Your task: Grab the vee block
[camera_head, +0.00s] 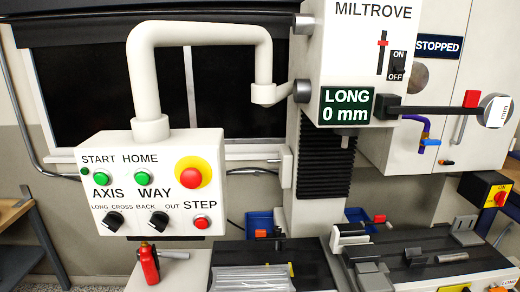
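I cannot tell for sure which piece is the vee block. A grey block with a notched, angled shape (465,229) stands at the right back of the machine table (430,240). A small dark grey block (413,256) and a larger grey piece (374,276) sit nearer the front on the same table. Neither of my grippers shows in the head view.
A white control panel (150,185) with buttons hangs from a thick bent pipe (200,32) at the left. The milling machine's column and head (345,50) stand behind the table.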

